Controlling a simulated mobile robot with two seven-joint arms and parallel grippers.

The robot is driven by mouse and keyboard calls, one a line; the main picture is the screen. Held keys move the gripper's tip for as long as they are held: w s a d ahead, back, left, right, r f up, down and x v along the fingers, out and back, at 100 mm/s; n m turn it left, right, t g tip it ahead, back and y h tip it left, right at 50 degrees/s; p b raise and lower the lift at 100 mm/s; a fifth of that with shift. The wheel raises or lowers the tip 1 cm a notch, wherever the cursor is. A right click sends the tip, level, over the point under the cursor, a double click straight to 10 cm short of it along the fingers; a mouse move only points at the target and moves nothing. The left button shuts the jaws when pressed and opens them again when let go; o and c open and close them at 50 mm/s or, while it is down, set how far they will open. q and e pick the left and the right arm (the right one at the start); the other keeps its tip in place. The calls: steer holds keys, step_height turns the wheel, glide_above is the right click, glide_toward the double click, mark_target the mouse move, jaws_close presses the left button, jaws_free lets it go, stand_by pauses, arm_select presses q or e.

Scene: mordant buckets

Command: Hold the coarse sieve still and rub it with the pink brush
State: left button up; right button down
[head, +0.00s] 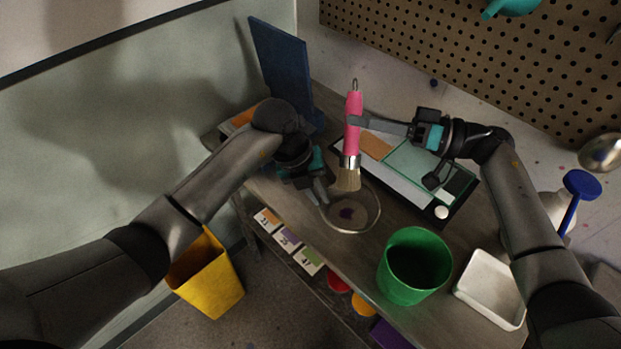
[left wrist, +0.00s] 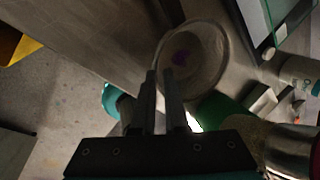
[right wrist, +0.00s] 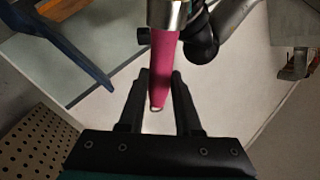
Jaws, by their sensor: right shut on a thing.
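The coarse sieve (head: 375,222) is a round, thin-rimmed dish on the bench with a purple patch inside. It also shows in the left wrist view (left wrist: 208,62). My left gripper (head: 324,200) is at the sieve's left rim. Its fingertips show a narrow gap at the rim in the left wrist view (left wrist: 160,72); I cannot tell whether they grip it. My right gripper (head: 354,121) is shut on the handle of the pink brush (head: 352,138), which also shows in the right wrist view (right wrist: 162,70). The brush is nearly upright, bristles down, over the sieve's far part; contact is unclear.
A green bucket (head: 390,283) and a white tray (head: 470,297) stand to the right of the sieve. A dark-framed board (head: 462,195) lies behind it. A yellow bin (head: 208,285) is on the floor at left. Labelled cards (head: 288,237) line the bench's front edge.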

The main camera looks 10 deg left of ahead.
mark_target(325, 206)
arm_select(q)
steer(key=shift+x, duration=2.45)
steer(key=shift+c, duration=0.3)
jaws_close()
stand_by(0.4)
arm_select(e)
steer(key=s+n, duration=0.1)
steer(key=n, duration=0.1)
steer(key=s+n+g+h, duration=0.1)
steer(key=n, duration=0.2)
steer(key=s+a+n+g+h, duration=0.1)
steer(key=s+n, duration=0.1)
steer(key=n, duration=0.1)
steer(key=shift+a+r, duration=0.1)
steer(key=shift+r, duration=0.25)
steer(key=shift+s+a+f+n, duration=0.15)
steer(key=shift+s+n, duration=0.2)
steer(key=shift+n, duration=0.55)
steer(key=shift+f, duration=2.4)
